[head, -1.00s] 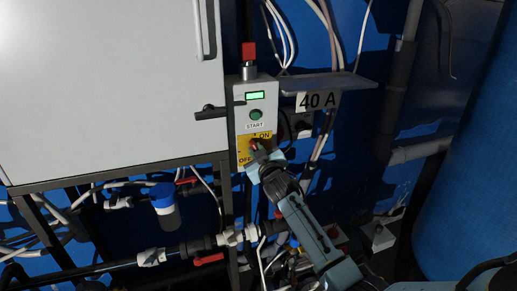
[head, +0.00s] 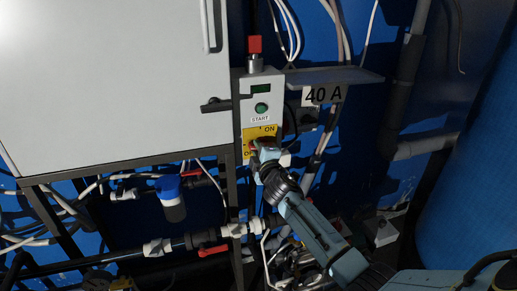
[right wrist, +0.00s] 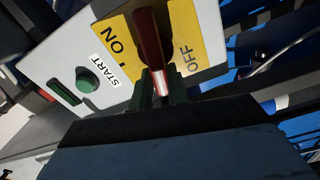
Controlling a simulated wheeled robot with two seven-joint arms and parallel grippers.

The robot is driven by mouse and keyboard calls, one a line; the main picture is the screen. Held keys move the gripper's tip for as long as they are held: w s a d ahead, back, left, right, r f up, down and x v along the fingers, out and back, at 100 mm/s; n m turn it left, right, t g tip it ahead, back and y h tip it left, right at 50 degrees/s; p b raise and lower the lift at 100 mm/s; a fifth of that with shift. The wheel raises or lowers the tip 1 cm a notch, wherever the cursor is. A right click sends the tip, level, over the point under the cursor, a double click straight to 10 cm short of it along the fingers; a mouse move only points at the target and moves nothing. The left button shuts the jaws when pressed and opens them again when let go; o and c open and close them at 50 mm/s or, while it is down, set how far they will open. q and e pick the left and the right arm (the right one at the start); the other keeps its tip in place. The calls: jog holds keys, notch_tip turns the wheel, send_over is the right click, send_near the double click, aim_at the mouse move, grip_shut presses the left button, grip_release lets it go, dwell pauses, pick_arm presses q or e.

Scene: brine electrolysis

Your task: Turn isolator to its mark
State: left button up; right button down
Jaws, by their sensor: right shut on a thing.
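The isolator is a red handle (head: 262,143) on a yellow ON/OFF plate (head: 250,134), low on the grey control box (head: 245,104). My right gripper (head: 261,156) is shut on the handle from below and hides part of the plate and of the word OFF. In the right wrist view the dark red handle (right wrist: 149,38) stands between ON and OFF on the yellow plate (right wrist: 194,22), with the gripper fingers (right wrist: 160,90) either side of its lower end. The handle's exact angle against a mark is hard to tell. My left gripper is not in view.
A green START button (head: 262,106) and a dark display (head: 260,89) sit above the isolator, with a red knob (head: 255,45) on top. A shelf (head: 335,76) with a 40 A label juts out right. Pipes and a blue-capped filter (head: 168,188) lie below left.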

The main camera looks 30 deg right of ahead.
jog(key=shift+f+n, duration=0.25)
jog(key=shift+n, duration=0.95)
jog(key=c, duration=1.4)
grip_release()
jog(key=shift+o, duration=0.2)
jog(key=shift+s, duration=0.1)
jog(key=v, duration=1.3)
jog(key=shift+a, duration=0.1)
